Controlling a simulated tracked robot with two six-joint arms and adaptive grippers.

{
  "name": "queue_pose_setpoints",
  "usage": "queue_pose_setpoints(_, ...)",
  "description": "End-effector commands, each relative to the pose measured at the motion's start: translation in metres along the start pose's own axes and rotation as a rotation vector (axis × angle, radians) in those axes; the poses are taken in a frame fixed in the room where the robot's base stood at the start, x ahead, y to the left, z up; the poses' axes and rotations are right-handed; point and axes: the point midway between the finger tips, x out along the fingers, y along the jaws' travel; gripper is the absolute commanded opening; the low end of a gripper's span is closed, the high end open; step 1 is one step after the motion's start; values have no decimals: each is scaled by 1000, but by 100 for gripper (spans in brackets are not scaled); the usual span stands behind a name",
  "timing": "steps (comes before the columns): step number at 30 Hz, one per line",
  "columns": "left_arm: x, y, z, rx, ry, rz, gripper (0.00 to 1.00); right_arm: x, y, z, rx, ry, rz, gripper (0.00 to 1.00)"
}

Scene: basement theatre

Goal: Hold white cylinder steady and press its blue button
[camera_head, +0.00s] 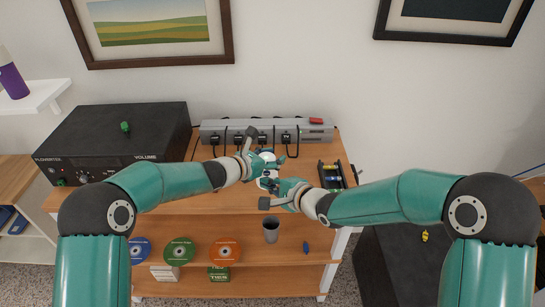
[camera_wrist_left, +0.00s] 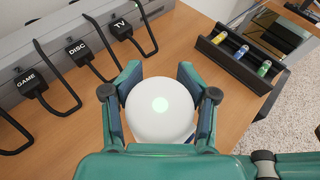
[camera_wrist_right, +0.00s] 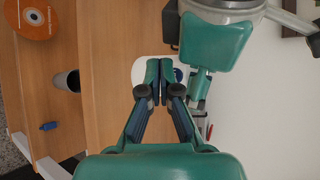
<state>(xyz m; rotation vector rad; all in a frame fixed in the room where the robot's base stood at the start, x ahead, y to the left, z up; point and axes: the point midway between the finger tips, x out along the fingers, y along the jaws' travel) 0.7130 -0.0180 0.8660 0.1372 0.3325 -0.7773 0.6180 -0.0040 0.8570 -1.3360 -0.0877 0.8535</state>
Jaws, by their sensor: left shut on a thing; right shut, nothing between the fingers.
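The white cylinder (camera_head: 267,171) is above the shelf top, between my two hands. My left gripper (camera_wrist_left: 158,88) is shut on the white cylinder, a finger on each side. My right gripper (camera_wrist_right: 157,92) is shut and empty. In the right wrist view its fingertips are in front of the white cylinder (camera_wrist_right: 138,74) and hide its middle.
A grey power strip (camera_head: 218,132) with several labelled plugs lies behind the cylinder. A black battery tray (camera_head: 332,176) stands right of it, and a large black amplifier (camera_head: 110,145) left. A grey cup (camera_head: 271,230) and discs are on the lower shelf.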

Motion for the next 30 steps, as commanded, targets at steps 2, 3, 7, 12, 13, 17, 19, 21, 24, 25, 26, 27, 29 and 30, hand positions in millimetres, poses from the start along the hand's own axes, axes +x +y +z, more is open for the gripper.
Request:
queue_pose_setpoints(2, 0, 0, -1, 0, 1, 0, 12, -3, 2, 2, -1, -1, 1, 0)
queue_pose_setpoints(3, 0, 0, -1, 0, 1, 0, 12, -5, 3, 4, 0, -2, 1, 0)
queue_pose_setpoints(7, 0, 0, -1, 0, 1, 0, 12, -14, 10, 10, 1, -1, 1, 0)
queue_pose_setpoints(12, 0, 0, -1, 0, 1, 0, 12, -25, 19, 19, 0, -1, 2, 0)
queue_pose_setpoints(13, 0, 0, -1, 0, 1, 0, 12, -28, 20, 20, 0, -1, 1, 0)
queue_pose_setpoints(17, 0, 0, -1, 0, 1, 0, 12, -36, 26, 27, 0, -2, 1, 0)
queue_pose_setpoints(19, 0, 0, -1, 0, 1, 0, 12, -39, 28, 29, 1, -1, 0, 0)
queue_pose_setpoints(21, 0, 0, -1, 0, 1, 0, 12, -41, 30, 30, -1, -1, 0, 0)
queue_pose_setpoints(24, 0, 0, -1, 0, 1, 0, 12, -42, 30, 30, -1, -1, 0, 0)
queue_pose_setpoints(25, 0, 0, -1, 0, 1, 0, 12, -42, 30, 30, -1, 0, 0, 0)
queue_pose_setpoints(26, 0, 0, -1, 0, 1, 0, 12, -42, 30, 30, -1, 0, 0, 0)
queue_pose_setpoints(27, 0, 0, -1, 0, 1, 0, 12, -41, 30, 30, -1, 0, 0, 0)
queue_pose_setpoints(29, 0, 0, -1, 0, 1, 0, 12, -41, 30, 30, -1, 0, 0, 0)
queue_pose_setpoints(30, 0, 0, -1, 0, 1, 0, 12, -41, 30, 30, -1, 0, 0, 0)
